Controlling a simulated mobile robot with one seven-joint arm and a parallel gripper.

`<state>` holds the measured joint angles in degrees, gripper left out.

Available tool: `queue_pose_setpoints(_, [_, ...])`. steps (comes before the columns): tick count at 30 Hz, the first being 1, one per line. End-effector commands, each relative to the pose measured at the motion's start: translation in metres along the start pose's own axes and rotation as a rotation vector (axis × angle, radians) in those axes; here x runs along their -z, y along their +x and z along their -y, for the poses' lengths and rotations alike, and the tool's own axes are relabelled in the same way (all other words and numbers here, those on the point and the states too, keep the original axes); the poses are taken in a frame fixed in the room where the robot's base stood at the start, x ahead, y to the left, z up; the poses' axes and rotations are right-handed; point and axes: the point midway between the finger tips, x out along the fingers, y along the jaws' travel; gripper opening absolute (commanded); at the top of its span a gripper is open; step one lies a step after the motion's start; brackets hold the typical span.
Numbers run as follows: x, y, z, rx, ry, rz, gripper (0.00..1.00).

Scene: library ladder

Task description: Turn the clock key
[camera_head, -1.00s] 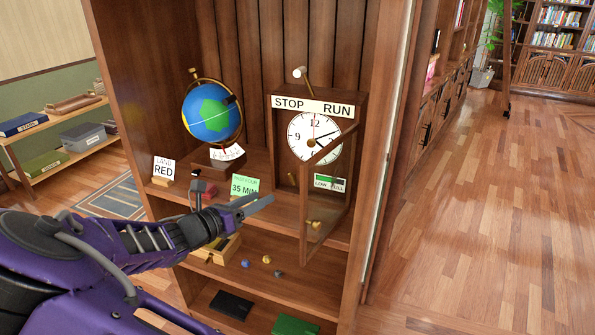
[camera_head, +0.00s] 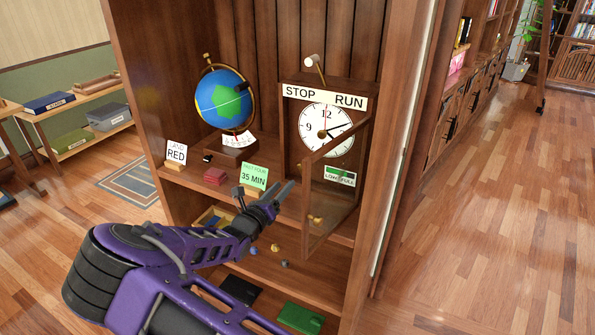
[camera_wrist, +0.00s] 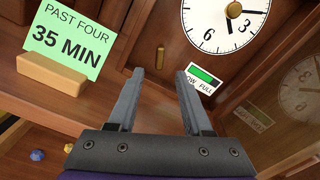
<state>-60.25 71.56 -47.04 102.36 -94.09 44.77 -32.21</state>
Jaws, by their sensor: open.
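The wooden clock (camera_head: 290,130) stands on the cabinet shelf with its glass door (camera_head: 335,190) swung open toward me. Its white dial (camera_head: 326,131) also shows at the top of the wrist view (camera_wrist: 210,35), with a brass knob (camera_wrist: 234,10) at its centre. A small upright brass piece (camera_wrist: 160,57) is in the case below the dial; I cannot tell whether it is the key. My gripper (camera_head: 264,190) is open and empty in front of the clock's lower left. In the wrist view its fingers (camera_wrist: 160,74) point toward the brass piece, apart from it.
A green "35 MIN" card (camera_wrist: 66,38) on a wooden block stands close left of my fingers. The open door bounds the right side. Small pieces lie on the shelf below.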

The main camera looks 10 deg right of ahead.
Motion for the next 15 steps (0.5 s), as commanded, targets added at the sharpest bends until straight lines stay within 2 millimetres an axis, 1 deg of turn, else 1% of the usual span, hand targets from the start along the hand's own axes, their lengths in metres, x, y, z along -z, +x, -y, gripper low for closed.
queue_pose_setpoints(1, [0.001, 0.013, 0.001, 0.003, -0.001, 0.000, 0.50])
queue_pose_setpoints(3, [0.001, 0.028, 0.001, 0.003, -0.001, 0.000, 0.50])
queue_pose_setpoints(9, [0.001, 0.068, 0.001, 0.003, -0.001, 0.001, 0.50])
queue_pose_setpoints(12, [0.001, 0.082, 0.001, 0.001, -0.001, -0.001, 0.50])
queue_pose_setpoints(15, [0.001, 0.092, 0.001, 0.002, -0.001, 0.000, 0.50])
